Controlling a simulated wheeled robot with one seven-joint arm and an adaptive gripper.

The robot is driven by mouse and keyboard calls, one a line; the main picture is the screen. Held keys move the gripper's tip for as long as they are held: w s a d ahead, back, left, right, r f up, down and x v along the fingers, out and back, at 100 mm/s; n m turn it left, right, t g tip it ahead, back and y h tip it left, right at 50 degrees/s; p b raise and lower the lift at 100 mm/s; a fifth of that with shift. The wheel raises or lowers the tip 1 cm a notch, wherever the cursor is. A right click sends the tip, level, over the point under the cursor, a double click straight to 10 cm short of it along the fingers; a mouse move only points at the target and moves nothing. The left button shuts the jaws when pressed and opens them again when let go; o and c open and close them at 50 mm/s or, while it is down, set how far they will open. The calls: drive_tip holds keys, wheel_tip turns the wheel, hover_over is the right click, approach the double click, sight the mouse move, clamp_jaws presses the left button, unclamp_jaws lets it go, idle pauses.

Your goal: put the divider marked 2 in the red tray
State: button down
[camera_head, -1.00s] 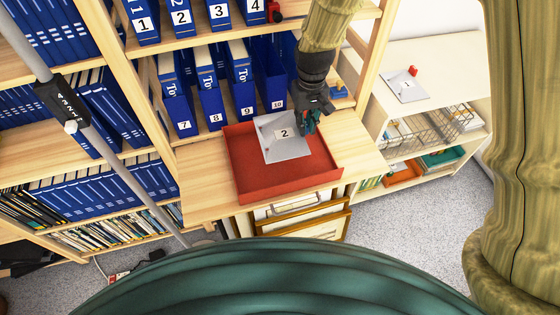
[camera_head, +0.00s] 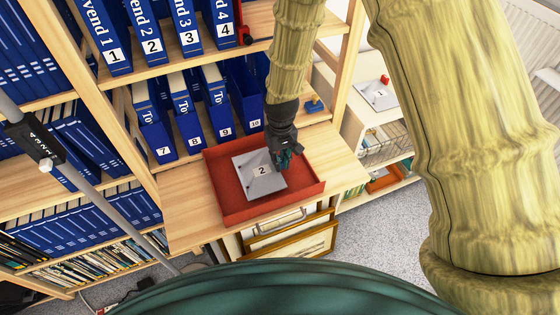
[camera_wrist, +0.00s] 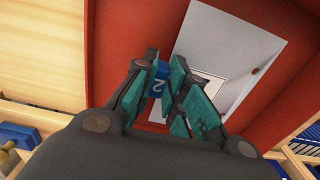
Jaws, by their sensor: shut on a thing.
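The divider marked 2 (camera_head: 252,186) is a flat grey sheet with a white number label. It lies within the outline of the red tray (camera_head: 237,214), tilted little if at all; whether it touches the floor is unclear. My gripper (camera_head: 287,160) is at its right edge, over the tray's right part. In the wrist view my gripper (camera_wrist: 168,92) is shut on the divider's small blue tab (camera_wrist: 158,84), which shows a 2. The grey sheet (camera_wrist: 225,48) extends beyond the fingers, above the tray's red surface (camera_wrist: 130,25).
The tray sits on a wooden shelf top (camera_head: 190,222). Blue numbered binders (camera_head: 187,125) stand close behind it. A blue stamp-like thing (camera_head: 314,105) is behind right. Another grey divider with a red tab (camera_head: 377,95) lies on the white cabinet at right.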

drive_tip(key=shift+f, duration=0.75)
drive_tip(key=shift+f, duration=0.1)
drive_tip(key=c, duration=1.5)
unclamp_jaws()
drive_tip(key=shift+o, duration=0.2)
wheel_tip(320, 180, up, 12)
drive_tip(key=b, duration=0.2)
